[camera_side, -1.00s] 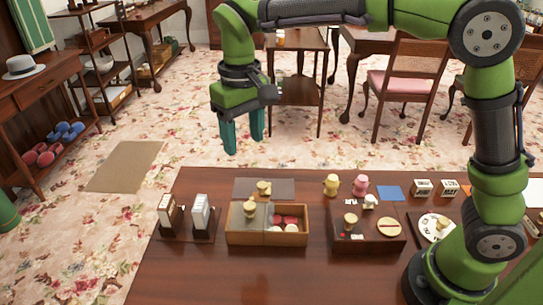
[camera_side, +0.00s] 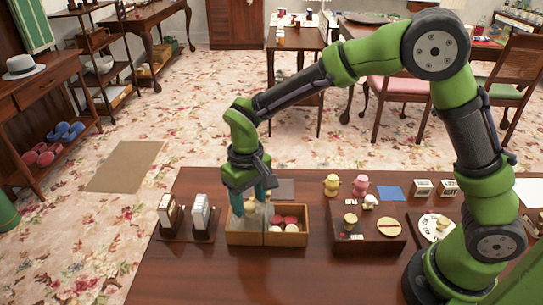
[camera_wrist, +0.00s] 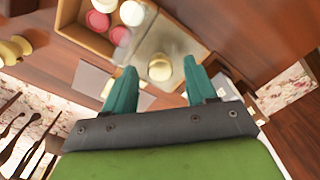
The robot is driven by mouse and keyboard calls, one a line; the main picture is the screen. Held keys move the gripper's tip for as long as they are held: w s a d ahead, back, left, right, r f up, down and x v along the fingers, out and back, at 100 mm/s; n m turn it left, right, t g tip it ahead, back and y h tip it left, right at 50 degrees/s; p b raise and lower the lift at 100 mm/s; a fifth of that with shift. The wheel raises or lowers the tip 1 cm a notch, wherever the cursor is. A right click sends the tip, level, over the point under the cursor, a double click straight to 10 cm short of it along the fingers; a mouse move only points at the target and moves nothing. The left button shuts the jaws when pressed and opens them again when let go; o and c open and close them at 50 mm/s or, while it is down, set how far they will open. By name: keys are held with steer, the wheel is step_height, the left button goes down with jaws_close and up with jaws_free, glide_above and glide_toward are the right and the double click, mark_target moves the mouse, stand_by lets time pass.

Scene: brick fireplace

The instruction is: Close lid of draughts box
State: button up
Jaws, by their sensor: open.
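The draughts box (camera_side: 285,240) is an open-topped wooden box near the front of the table. Red and white draughts (camera_side: 286,222) show in its right part. A greyish, see-through-looking lid (camera_wrist: 160,42) covers its left part in the side view, leaving the rest uncovered. A round cream-yellow knob (camera_side: 249,207) stands on the lid; it also shows in the wrist view (camera_wrist: 160,67). My gripper (camera_side: 250,203) is low over the lid, pointing down. In the wrist view its open fingers (camera_wrist: 159,67) lie either side of the knob. Whether they touch it I cannot tell.
A grey mat (camera_side: 284,187) lies behind the box, partly hidden by my gripper. Two dark stands (camera_side: 200,222) are close on the left. A brown raised board (camera_side: 366,242) is to the right. Yellow and pink figures (camera_side: 332,186) stand behind it. The front table is clear.

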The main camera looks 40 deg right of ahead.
steer(key=shift+f, duration=0.3)
jaws_close()
steer(key=s+d, duration=0.5)
steer(key=d, duration=0.1)
steer(key=shift+s, duration=0.4)
jaws_free()
steer(key=shift+a+r, duration=0.1)
step_height(320, 180, up, 17)
stand_by(0.5)
